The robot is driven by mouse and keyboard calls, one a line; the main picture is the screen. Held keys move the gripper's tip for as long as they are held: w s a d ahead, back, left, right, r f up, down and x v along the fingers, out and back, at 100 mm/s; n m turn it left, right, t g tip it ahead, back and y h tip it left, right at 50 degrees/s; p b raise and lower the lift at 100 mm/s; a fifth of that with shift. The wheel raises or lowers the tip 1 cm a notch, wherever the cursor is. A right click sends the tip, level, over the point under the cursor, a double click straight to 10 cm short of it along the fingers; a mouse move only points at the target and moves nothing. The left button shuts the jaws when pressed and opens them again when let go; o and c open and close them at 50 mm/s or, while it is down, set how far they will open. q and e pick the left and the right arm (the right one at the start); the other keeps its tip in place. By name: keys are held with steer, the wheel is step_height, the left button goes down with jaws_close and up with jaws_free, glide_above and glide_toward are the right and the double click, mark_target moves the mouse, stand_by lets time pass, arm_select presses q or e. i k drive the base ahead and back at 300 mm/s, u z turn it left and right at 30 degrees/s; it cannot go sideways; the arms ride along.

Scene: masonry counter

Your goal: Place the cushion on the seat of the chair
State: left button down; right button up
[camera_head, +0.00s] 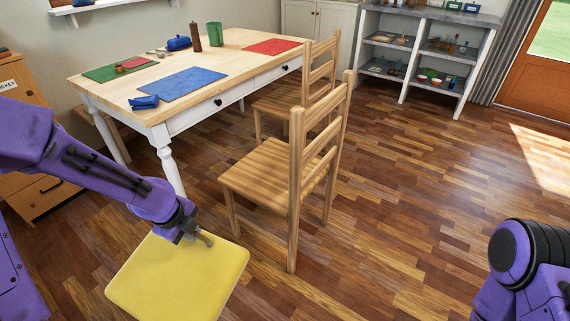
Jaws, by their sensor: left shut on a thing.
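The yellow square cushion (178,280) is at the lower left of the head view, held above the wooden floor. My left gripper (205,240) is shut on its far edge. The near wooden chair (262,172) stands right of and beyond the cushion, and its slatted seat is bare. The chair's backrest is on its right side. The cushion is apart from the seat in the picture. My right arm shows at the lower right edge, but its gripper is out of view.
A second wooden chair (277,102) stands behind the first. The table (228,58) beyond holds placemats, a green cup (215,34) and a pepper mill (196,38). A wooden cabinet (28,85) is at left. The floor (420,190) at right is clear.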

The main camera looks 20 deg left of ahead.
mark_target(277, 169)
steer(key=i, duration=1.45)
